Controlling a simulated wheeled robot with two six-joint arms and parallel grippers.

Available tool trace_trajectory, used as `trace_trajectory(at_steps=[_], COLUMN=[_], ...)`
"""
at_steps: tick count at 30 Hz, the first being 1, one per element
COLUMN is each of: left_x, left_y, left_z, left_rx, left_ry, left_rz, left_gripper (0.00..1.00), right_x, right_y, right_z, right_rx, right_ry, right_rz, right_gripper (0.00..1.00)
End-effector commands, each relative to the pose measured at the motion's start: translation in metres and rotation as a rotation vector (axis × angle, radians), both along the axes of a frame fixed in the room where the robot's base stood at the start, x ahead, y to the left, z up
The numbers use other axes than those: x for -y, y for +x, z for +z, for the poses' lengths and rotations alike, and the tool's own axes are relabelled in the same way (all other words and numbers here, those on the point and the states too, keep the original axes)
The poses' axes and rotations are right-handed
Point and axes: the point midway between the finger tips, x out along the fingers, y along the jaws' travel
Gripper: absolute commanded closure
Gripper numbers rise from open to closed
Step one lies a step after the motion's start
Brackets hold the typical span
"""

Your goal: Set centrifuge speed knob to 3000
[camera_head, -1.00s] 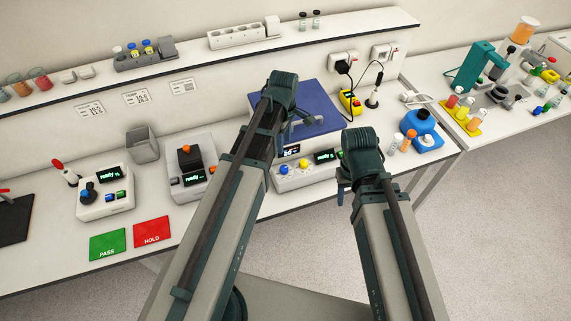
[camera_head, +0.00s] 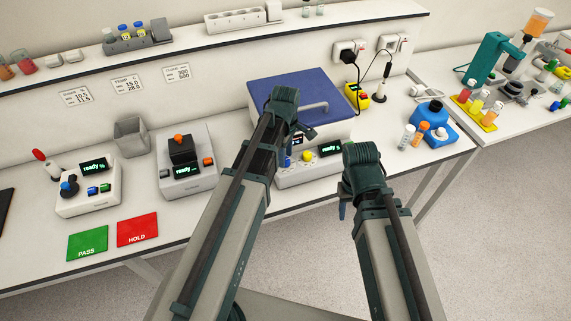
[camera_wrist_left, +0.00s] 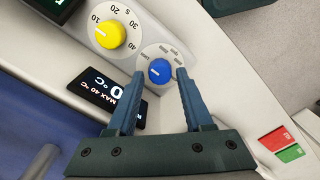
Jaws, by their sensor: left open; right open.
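The centrifuge (camera_head: 330,160) is a white machine with a blue lid (camera_head: 285,92) and a front panel with knobs and dark displays. In the left wrist view, a blue knob (camera_wrist_left: 159,71) sits on a round dial with small labels I cannot read. A larger yellow knob (camera_wrist_left: 110,34) beside it has a scale with 10 to 40. My left gripper (camera_wrist_left: 160,76) is open, with one fingertip on either side of the blue knob; contact is unclear. In the head view my left gripper (camera_head: 299,132) hides part of the panel. My right gripper (camera_head: 344,206) is open and empty, in front of the bench.
Two smaller devices (camera_head: 88,188) (camera_head: 188,178) with "ready" displays stand left, behind green PASS (camera_head: 88,243) and red HOLD (camera_head: 138,231) pads. A shelf (camera_head: 180,48) runs above.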

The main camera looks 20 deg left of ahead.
Motion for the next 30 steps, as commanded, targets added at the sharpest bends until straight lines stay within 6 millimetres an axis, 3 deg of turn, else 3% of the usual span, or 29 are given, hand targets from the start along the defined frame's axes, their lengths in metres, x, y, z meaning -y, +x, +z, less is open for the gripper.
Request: trace_trajectory(at_steps=[3, 12, 21, 30], left_x=[0.0000, 0.0000, 0.0000, 0.0000], left_y=[0.0000, 0.0000, 0.0000, -0.0001], left_z=[-0.0112, -0.0105, -0.0106, -0.0106], left_rx=[0.000, 0.000, 0.000, 0.000], left_ry=[0.000, 0.000, 0.000, 0.000], left_rz=[0.000, 0.000, 0.000, -0.022], left_gripper=[0.49, 0.49, 1.00, 1.00], right_x=[0.0000, 0.0000, 0.0000, 0.0000], right_y=[-0.0001, 0.0000, 0.0000, 0.0000], right_z=[-0.0112, -0.0106, -0.0106, -0.0107], right_rx=[0.000, 0.000, 0.000, 0.000], right_ry=[0.000, 0.000, 0.000, 0.000], right_rz=[0.001, 0.001, 0.000, 0.000], right_gripper=[0.50, 0.50, 0.50, 0.50])
